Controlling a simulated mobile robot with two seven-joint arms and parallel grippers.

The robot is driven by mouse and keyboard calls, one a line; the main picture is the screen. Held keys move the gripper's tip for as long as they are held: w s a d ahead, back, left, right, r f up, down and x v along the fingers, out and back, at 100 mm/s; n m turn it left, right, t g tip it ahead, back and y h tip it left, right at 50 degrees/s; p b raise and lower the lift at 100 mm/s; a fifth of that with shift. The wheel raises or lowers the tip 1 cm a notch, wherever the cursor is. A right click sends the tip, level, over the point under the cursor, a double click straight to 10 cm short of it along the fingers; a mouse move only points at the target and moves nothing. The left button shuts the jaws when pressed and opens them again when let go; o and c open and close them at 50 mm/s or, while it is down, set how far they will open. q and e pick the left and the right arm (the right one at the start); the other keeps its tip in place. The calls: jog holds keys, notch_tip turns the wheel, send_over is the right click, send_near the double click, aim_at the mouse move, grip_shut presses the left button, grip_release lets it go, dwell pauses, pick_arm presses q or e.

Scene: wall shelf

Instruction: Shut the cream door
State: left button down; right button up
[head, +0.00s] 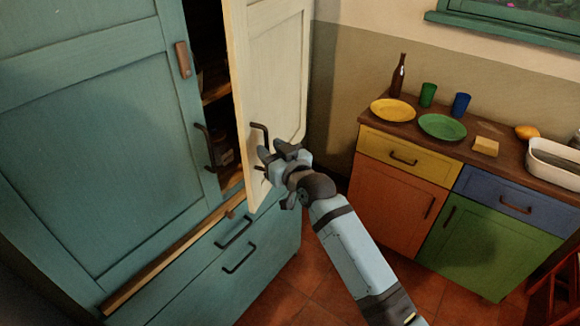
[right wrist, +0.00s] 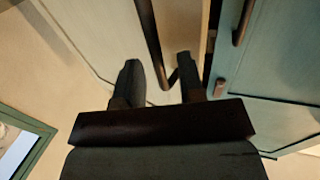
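The cream door (head: 275,75) of the tall teal cupboard (head: 95,110) stands ajar, swung out from the dark interior. Its dark bar handle (head: 259,130) is near the door's free edge. My right gripper (head: 270,157) is at the handle's lower part, in front of the door. In the right wrist view my right gripper (right wrist: 157,66) has its two fingers apart, with the handle (right wrist: 147,40) running between them and the cream door (right wrist: 180,30) behind. I cannot tell whether a finger touches the handle. My left gripper is not in view.
The teal left door (head: 110,80) has a wooden latch piece (head: 182,60) and a dark handle (head: 208,150). Drawers (head: 235,245) are below. To the right, a counter (head: 460,149) holds plates, cups, a bottle and a white basin (head: 555,160). Tiled floor lies between.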

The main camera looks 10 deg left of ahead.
jog(key=v, duration=1.1)
jog(key=shift+b, duration=0.4)
jog(key=shift+s, duration=0.15)
